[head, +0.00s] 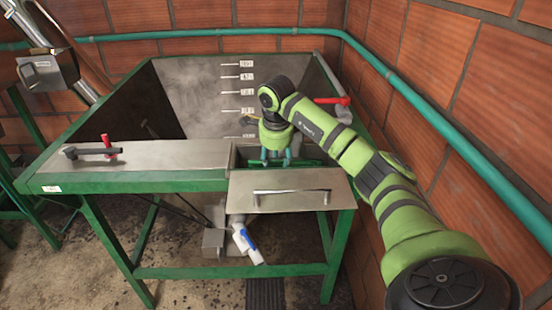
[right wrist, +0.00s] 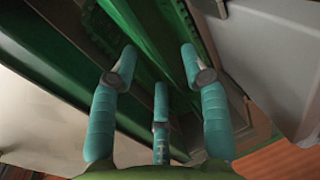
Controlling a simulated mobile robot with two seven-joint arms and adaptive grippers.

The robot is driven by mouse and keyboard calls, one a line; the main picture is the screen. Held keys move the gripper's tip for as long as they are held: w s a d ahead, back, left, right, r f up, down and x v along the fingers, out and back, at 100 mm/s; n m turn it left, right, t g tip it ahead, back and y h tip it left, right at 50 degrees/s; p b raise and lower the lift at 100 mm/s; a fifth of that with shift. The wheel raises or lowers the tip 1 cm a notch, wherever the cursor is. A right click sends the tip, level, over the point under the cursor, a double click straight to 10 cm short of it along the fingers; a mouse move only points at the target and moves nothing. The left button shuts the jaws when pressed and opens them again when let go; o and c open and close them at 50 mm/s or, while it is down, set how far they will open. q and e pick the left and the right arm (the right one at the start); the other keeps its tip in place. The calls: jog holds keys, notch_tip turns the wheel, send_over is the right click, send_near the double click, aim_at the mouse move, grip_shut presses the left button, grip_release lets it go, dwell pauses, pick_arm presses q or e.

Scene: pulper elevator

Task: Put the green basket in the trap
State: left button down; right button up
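The trap (head: 236,158) is a narrow green-edged opening at the front of the steel hopper, behind a steel plate with a bar handle (head: 290,191). My right gripper (head: 275,156) points down at this opening from above. Green parts with perforated patches (right wrist: 125,25) lie beyond the fingertips and look like the green basket. A green piece (head: 315,158) shows right of the fingers in the head view. The arm and fingers hide much of it. My left gripper is not in view.
The hopper (head: 215,90) stands on a green frame against brick walls. A teal pipe (head: 450,145) runs along the right wall, close to my right arm.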

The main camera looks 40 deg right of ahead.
jog(key=shift+r, duration=0.15)
jog(key=v, duration=1.2)
dwell(0.3)
